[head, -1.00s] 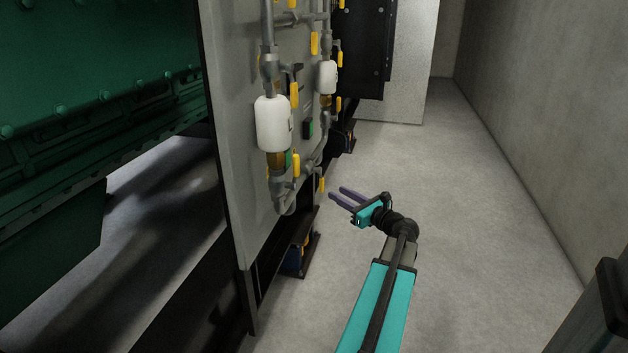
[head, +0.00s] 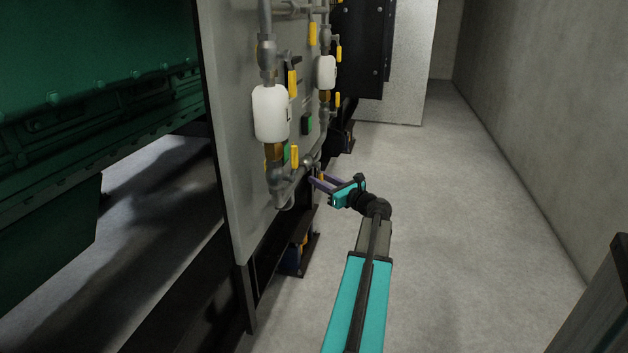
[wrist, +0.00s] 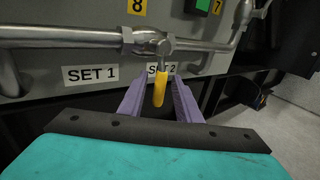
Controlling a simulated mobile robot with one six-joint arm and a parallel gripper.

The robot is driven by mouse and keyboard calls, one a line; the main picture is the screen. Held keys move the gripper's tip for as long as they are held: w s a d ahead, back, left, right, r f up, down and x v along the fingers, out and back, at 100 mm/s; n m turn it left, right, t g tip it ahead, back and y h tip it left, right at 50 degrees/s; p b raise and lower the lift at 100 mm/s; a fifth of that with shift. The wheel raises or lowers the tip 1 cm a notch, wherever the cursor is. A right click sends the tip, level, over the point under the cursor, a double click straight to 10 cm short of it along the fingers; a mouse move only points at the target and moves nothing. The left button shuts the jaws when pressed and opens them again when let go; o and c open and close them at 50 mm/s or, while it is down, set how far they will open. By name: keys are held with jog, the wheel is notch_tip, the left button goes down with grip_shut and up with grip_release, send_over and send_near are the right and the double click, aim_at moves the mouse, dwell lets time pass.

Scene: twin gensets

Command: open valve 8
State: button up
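A valve handle (wrist: 159,88), a yellow lever, hangs down from a grey valve body (wrist: 164,48) on a horizontal pipe in the wrist view. In the head view my gripper (head: 317,180) is at the panel's lower right edge, where the lever is mostly hidden.
The grey panel (head: 230,170) carries pipes, white filter bowls (head: 270,112) and several other yellow levers. "SET 1" (wrist: 90,74) and "SET 2" labels are below the pipe. A green genset (head: 90,80) stands left. Open floor (head: 470,220) lies right, up to a concrete wall.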

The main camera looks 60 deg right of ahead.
jog(key=shift+b+x, duration=0.6)
jog(key=shift+x, duration=1.5)
jog(key=shift+c, duration=0.5)
grip_shut()
